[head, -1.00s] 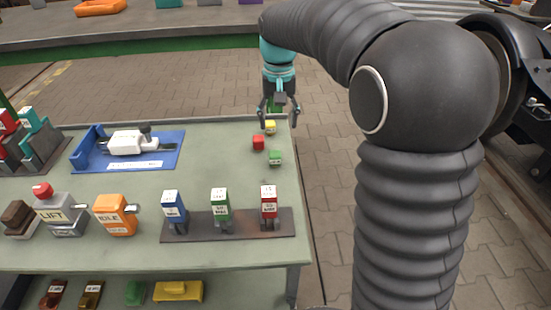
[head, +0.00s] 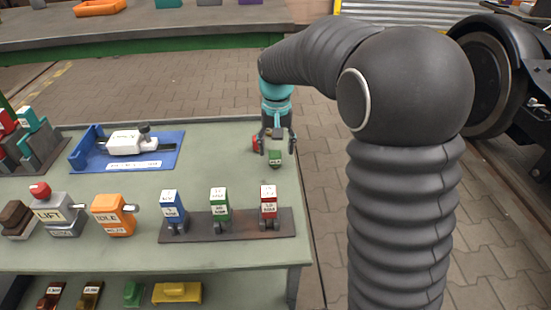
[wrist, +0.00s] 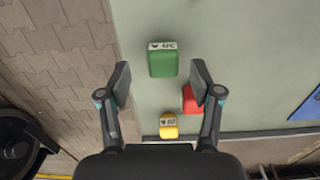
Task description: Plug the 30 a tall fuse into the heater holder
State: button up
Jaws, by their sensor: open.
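A green block-shaped fuse (head: 275,158) with a white label stands near the right edge of the green-grey table. In the wrist view the green fuse (wrist: 162,65) lies just ahead of and between the fingertips. My gripper (head: 276,148) is open and empty, pointing down over the fuses; in the wrist view the gripper (wrist: 161,80) straddles their area. A red fuse (wrist: 188,99) is close beside the right finger, and a yellow fuse (wrist: 168,127) is nearer the palm. Blue (head: 172,208), green (head: 219,206) and red (head: 268,204) labelled holders stand on a dark plate; I cannot read which is the heater.
A blue tray (head: 86,160) with a white device stands at the back left. An orange box (head: 113,215) and a grey LIFT box (head: 58,212) are front left. The table between the fuses and the holder plate (head: 200,235) is clear.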

aim_at(275, 153)
jog(key=shift+a+f, duration=0.2)
jog(key=shift+f, duration=1.65)
jog(key=c, duration=1.1)
